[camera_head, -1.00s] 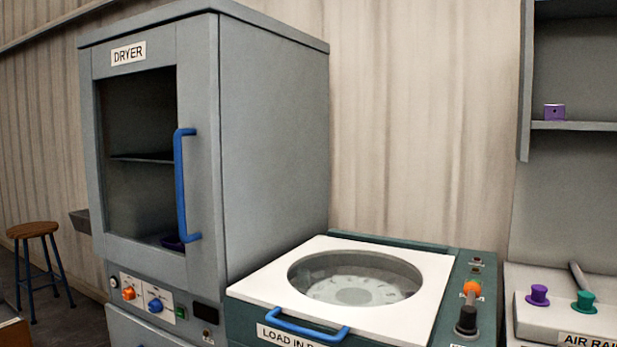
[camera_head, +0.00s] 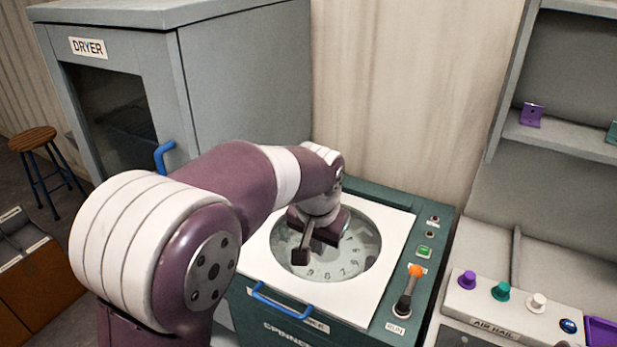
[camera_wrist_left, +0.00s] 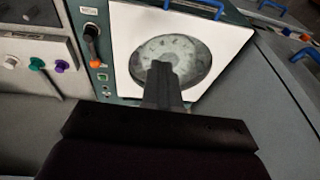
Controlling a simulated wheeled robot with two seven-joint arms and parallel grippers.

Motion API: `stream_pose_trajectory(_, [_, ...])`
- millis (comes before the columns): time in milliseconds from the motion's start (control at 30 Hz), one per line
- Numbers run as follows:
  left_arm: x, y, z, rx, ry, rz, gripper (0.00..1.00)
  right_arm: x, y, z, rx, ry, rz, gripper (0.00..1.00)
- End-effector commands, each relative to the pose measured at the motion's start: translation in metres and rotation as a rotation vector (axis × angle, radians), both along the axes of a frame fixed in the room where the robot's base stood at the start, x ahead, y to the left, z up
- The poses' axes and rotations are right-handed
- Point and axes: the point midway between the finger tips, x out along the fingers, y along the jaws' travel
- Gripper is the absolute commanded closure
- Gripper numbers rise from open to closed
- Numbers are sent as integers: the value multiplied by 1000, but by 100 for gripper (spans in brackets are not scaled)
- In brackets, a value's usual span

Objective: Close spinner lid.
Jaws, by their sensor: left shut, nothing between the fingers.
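The spinner's white lid (camera_head: 340,300) lies down flat, as far as I can tell, over the dark green spinner body (camera_head: 395,322). It has a round clear window with a numbered disc visible beneath, and a blue handle (camera_head: 290,303) along its front edge. My left gripper (camera_head: 302,257) is shut and empty, pointing down over the window; whether it touches the lid I cannot tell. In the left wrist view my shut fingers (camera_wrist_left: 162,75) overlap the window's edge, and the white lid (camera_wrist_left: 230,42) spreads around them. My right gripper is not in view.
A grey dryer (camera_head: 245,85) with a blue door handle stands left of the spinner. An orange-knobbed lever (camera_head: 410,285) and buttons line the spinner's right side. The air rail (camera_head: 500,325) with coloured knobs is further right. A stool (camera_head: 32,140) stands far left.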

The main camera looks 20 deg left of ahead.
Motion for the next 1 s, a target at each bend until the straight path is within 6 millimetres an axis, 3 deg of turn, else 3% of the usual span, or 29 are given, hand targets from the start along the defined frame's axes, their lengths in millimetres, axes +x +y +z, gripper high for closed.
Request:
stream_pose_trajectory(33, [5, 2, 44, 9, -3, 1, 100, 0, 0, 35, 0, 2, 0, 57])
stream_pose_trajectory(67, [7, 3, 54, 15, -2, 3, 100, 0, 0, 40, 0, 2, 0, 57])
stream_pose_trajectory(133, [10, 5, 69, 23, 0, 5, 100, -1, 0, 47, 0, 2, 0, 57])
stream_pose_trajectory(233, [12, 6, 71, 28, 4, 8, 100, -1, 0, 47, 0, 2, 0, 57])
stream_pose_trajectory(367, [16, 8, 53, 29, 7, 9, 100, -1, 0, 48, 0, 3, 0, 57])
stream_pose_trajectory(800, [36, 20, -33, 29, 7, 9, 100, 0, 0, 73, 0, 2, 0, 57])
stream_pose_trajectory(1000, [35, 29, -57, 29, 4, 9, 100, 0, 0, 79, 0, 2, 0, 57])
